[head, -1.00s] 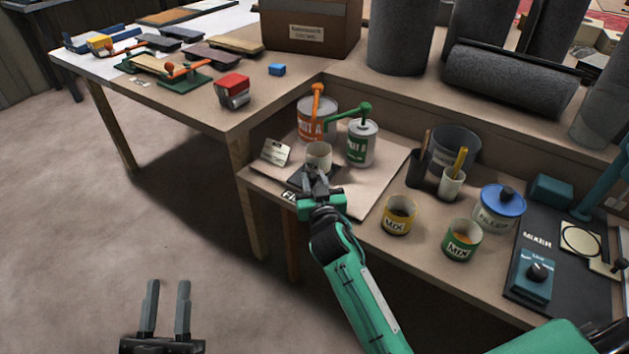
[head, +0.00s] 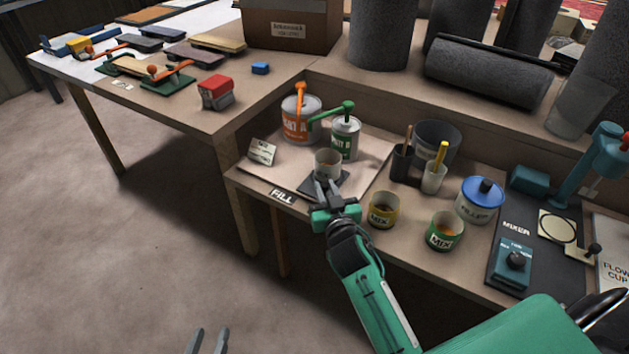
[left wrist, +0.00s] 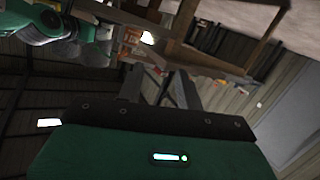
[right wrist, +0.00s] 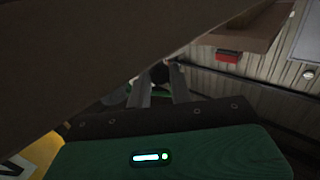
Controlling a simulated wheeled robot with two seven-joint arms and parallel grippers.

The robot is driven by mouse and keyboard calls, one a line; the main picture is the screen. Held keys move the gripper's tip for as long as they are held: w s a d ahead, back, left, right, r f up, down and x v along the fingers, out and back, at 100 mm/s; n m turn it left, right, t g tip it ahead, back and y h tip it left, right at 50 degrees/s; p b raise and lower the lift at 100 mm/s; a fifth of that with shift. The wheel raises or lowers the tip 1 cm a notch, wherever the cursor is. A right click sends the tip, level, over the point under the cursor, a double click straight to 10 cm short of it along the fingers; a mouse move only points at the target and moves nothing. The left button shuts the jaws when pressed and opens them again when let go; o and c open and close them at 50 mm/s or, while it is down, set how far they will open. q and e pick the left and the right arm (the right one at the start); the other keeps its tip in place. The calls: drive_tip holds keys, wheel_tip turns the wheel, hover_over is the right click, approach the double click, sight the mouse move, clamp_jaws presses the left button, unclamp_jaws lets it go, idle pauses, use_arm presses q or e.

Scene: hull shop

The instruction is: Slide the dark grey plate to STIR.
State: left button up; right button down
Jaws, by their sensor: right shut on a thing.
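The dark grey plate (head: 311,187) lies flat on the lower bench, with a pale cup (head: 328,163) standing upright on it. My right gripper (head: 329,188) is shut on the plate at its near side; the fingers hide the exact place of the grip. In the right wrist view the right gripper (right wrist: 158,85) is seen from behind and the plate cannot be made out. A FILL label (head: 283,196) is on the bench's front edge, left of the plate. I see no STIR label. My left gripper (head: 207,342) is open and empty, low over the floor.
Behind the cup stand the orange-labelled can (head: 300,121) and green-labelled can (head: 345,139), with pump spouts. To the right are a yellow MIX pot (head: 383,210), a green MIX pot (head: 445,231), a blue-lidded tin (head: 480,201) and the mixer (head: 514,262).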

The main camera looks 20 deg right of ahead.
drive_tip(key=shift+s+d, duration=0.35)
drive_tip(key=shift+s, duration=0.1)
drive_tip(key=c, duration=1.3)
unclamp_jaws()
use_arm(q)
drive_tip(key=shift+s+d+f+g, duration=0.15)
drive_tip(key=shift+s+f+g, duration=0.5)
drive_tip(key=shift+f, duration=0.25)
use_arm(e)
drive_tip(key=shift+o, duration=0.2)
use_arm(q)
drive_tip(key=shift+w+a+f+g+y+p, duration=0.1)
drive_tip(key=shift+a+f+g+y+p, duration=0.1)
drive_tip(key=shift+a+g+y+p, duration=0.45)
use_arm(e)
drive_tip(key=s+a, duration=0.1)
drive_tip(key=s, duration=1.2)
drive_tip(key=shift+s+a, duration=0.35)
use_arm(q)
drive_tip(key=shift+a, duration=0.1)
use_arm(e)
drive_tip(key=shift+c, duration=0.2)
